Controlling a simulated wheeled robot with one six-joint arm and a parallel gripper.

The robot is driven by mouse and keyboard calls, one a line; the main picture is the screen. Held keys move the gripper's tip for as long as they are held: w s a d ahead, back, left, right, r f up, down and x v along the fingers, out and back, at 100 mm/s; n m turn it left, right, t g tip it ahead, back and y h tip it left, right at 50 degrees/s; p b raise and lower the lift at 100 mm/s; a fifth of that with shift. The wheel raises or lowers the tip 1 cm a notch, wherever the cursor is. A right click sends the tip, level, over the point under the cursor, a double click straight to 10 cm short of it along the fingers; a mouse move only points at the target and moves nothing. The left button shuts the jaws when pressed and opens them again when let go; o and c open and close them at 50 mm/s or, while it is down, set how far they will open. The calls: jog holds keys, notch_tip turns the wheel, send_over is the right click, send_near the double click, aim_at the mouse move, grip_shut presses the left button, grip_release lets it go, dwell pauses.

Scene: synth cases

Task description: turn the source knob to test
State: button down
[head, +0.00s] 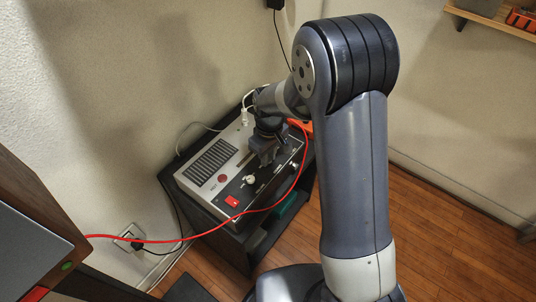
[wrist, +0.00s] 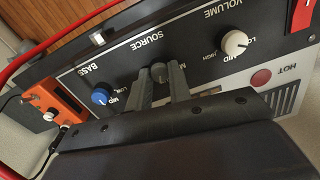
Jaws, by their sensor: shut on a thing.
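The source knob (wrist: 158,72) is a small dark grey knob under the upside-down word SOURCE on the black front strip of the panel (wrist: 200,48), seen in the wrist view. My gripper (wrist: 161,84) is shut on it, one finger on each side. I cannot read the knob's pointer, and the markings around it are mostly covered by the fingers. In the head view my gripper (head: 264,152) reaches down to the panel of the grey and black device (head: 208,165) and hides the source knob.
A white volume knob (wrist: 235,42) and a blue bass knob (wrist: 100,96) flank the source knob. A red switch (head: 232,201) and a red round button (head: 222,178) are on the device. An orange box (wrist: 54,104) is beside it. A red cable (head: 215,229) crosses in front.

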aim_at(270, 158)
jog(key=m, duration=0.4)
jog(key=shift+m, duration=1.9)
jog(key=c, duration=1.3)
grip_release()
jog(key=shift+r, duration=0.1)
notch_tip(270, 158, up, 11)
jog(key=p, duration=0.1)
jog(key=shift+d+f+p, duration=0.2)
jog(key=shift+p, duration=0.1)
